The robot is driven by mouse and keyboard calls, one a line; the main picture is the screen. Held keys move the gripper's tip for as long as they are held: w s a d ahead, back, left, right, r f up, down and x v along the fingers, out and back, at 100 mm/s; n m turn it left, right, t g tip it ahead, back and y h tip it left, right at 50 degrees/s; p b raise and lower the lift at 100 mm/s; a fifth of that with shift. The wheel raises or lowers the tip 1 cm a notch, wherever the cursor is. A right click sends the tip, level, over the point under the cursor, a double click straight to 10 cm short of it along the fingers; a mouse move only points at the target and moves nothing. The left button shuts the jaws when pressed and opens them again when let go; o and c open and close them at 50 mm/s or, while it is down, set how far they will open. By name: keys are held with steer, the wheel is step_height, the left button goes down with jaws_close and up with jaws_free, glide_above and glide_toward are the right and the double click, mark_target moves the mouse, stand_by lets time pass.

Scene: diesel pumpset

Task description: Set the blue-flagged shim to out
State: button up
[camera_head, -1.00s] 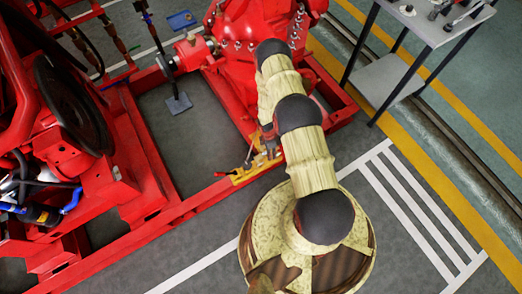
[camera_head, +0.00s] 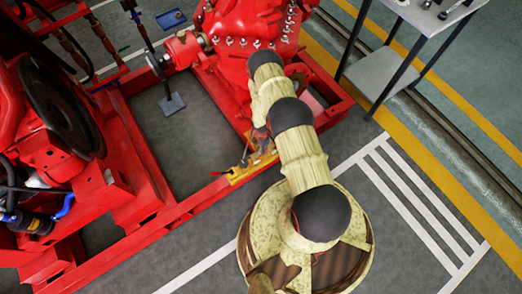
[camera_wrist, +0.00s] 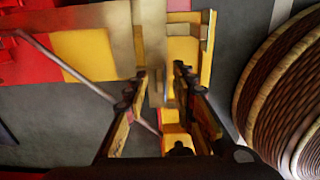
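My gripper (camera_wrist: 160,72) points at a yellow bracket (camera_wrist: 85,52) on the red frame. Its two dark fingers stand apart, on either side of a tan-grey upright plate (camera_wrist: 154,35). The plate is close to the left fingertip, with a small gap at the right one; I cannot tell if either touches. I see no clear blue flag at the gripper, so I cannot tell which part is the blue-flagged shim.
A thin grey rod (camera_wrist: 75,75) slants across the wrist view, left of the fingers. The red pump (camera_head: 245,30) and red frame rail (camera_head: 185,205) surround the work spot. A blue plate (camera_head: 171,19) lies farther back. A grey bench (camera_head: 432,18) stands at right.

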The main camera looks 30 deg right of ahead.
steer(key=shift+f, duration=0.1)
steer(key=shift+c, duration=1)
steer(key=c, duration=0.4)
jaws_close()
